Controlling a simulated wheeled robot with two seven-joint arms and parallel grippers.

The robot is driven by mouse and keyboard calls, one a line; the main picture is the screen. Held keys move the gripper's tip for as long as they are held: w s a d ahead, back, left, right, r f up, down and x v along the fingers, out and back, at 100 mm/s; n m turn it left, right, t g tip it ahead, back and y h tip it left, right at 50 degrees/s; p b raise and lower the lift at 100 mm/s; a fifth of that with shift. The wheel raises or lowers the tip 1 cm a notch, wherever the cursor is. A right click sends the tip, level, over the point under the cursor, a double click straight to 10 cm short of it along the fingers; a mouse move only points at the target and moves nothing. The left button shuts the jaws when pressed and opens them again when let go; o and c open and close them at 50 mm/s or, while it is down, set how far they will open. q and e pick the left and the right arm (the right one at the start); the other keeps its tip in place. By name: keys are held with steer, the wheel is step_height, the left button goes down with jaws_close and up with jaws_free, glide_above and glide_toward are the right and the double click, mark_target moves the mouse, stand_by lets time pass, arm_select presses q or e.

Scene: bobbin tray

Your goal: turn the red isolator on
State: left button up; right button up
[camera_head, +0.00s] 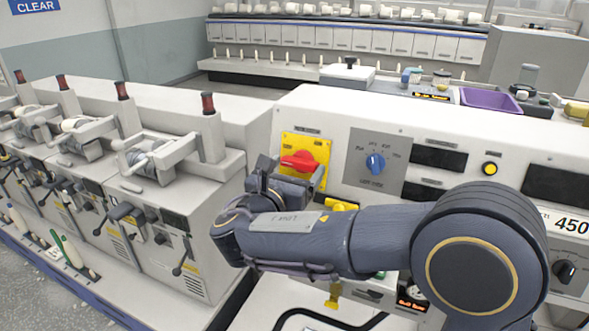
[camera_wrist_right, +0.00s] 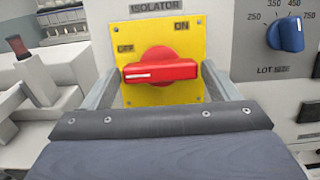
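The red isolator handle (camera_head: 299,161) sits on a yellow plate (camera_head: 318,143) on the front of the white machine. In the right wrist view the red handle (camera_wrist_right: 160,71) lies nearly level. Its white mark is at the left end, just below the word OFF; ON is at the upper right. My right gripper (camera_head: 272,172) is in front of the plate. Its two fingers are open, one on each side of the handle, with a small gap seen at each end. Whether they touch the plate cannot be told. My left gripper is not in view.
A blue selector knob (camera_head: 375,163) is right of the isolator, with a yellow button (camera_head: 489,168) further right. A yellow part (camera_head: 341,205) is just below the isolator, partly behind my arm. Winding units with red-topped posts (camera_head: 208,104) stand on the left.

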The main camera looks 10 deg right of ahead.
steer(key=c, duration=0.6)
steer(key=shift+a+f+m+g+h+b, duration=0.15)
steer(key=shift+m+g+h+b, duration=0.2)
steer(key=shift+m+b, duration=1.15)
steer(key=shift+c, duration=0.2)
steer(key=m+g+h+b, duration=0.1)
steer(key=m+b, duration=0.1)
steer(key=m, duration=0.3)
steer(key=shift+w+m+b, duration=0.15)
steer(key=shift+m+b, duration=0.15)
steer(key=m, duration=0.2)
steer(key=m+g+b, duration=0.1)
steer(key=m, duration=0.1)
steer(key=m+g+b, duration=0.1)
steer(key=m, duration=0.1)
steer(key=shift+a+r+h, duration=0.1)
steer(key=shift+r+h, duration=0.15)
steer(key=m+g+y+b, duration=0.1)
steer(key=m, duration=0.4)
steer(key=shift+w+r+b, duration=0.1)
steer(key=shift+r+b, duration=0.05)
steer(key=shift+b, duration=0.2)
steer(key=shift+m, duration=0.4)
steer(key=o, duration=1)
